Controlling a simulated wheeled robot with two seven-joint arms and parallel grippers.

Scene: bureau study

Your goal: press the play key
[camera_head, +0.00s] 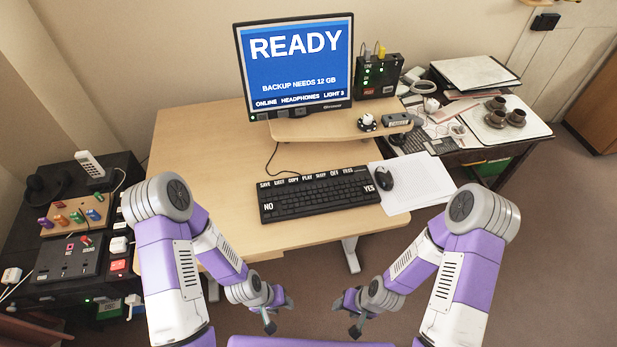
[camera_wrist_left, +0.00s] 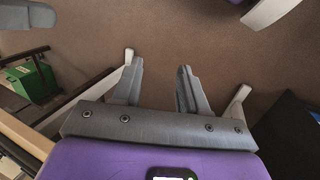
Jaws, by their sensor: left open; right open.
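A black keyboard (camera_head: 315,198) lies on the light wooden desk. A row of white labels runs along its back edge, and the play key's label (camera_head: 307,177) is near the middle of that row. Large NO and YES keys sit at its left and right ends. The monitor (camera_head: 295,65) behind shows READY on blue. My left gripper (camera_head: 279,313) is open and empty, in front of the desk's front edge and below it. In the left wrist view its fingers (camera_wrist_left: 160,88) are apart above the brown floor. My right gripper (camera_head: 346,316) is open and empty, also in front of the desk.
A black mouse (camera_head: 383,178) lies on white paper (camera_head: 420,182) right of the keyboard. A small raised shelf (camera_head: 330,125) stands by the monitor. A dark side table (camera_head: 60,215) with switches and sockets is at left. The desk left of the keyboard is clear.

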